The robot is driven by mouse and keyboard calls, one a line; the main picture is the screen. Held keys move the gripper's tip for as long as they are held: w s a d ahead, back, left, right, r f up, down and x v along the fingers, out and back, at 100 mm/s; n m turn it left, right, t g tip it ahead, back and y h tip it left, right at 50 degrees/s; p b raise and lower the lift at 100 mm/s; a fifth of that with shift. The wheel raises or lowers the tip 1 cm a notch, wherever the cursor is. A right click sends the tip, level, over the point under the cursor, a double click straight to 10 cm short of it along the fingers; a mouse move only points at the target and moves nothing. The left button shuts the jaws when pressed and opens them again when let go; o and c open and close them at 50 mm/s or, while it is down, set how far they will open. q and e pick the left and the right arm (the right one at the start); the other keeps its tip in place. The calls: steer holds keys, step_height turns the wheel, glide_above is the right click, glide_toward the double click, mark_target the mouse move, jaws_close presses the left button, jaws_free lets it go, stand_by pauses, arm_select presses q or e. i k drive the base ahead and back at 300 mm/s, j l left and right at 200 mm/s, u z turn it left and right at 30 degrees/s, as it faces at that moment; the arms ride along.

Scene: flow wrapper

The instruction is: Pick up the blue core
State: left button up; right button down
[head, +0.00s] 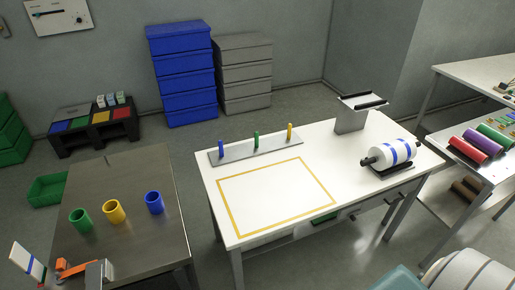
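The blue core (155,203), a short hollow upright cylinder, stands on the dark metal table (125,175) at the left in the head view. A yellow core (114,212) and a green core (80,221) stand to its left in a slanting row, apart from each other. A grey strip (232,155) on the white table carries an upright blue peg (221,147), a green peg (256,141) and a yellow peg (289,132). Neither of my grippers is recognisable in this view.
The white table (330,155) has a yellow outlined rectangle (277,196) and a blue-striped white roll (392,153) on a stand. A floor gap separates the two tables. An orange and grey device (77,268) sits at the dark table's front left.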

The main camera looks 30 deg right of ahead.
mark_target(155, 202)
steer(key=i+l, duration=0.15)
steer(key=l, duration=0.25)
steer(key=i+l, duration=0.15)
steer(key=l, duration=0.2)
steer(key=i+l, duration=0.1)
steer(key=l, duration=0.3)
steer(key=i+l, duration=0.15)
steer(key=l, duration=0.2)
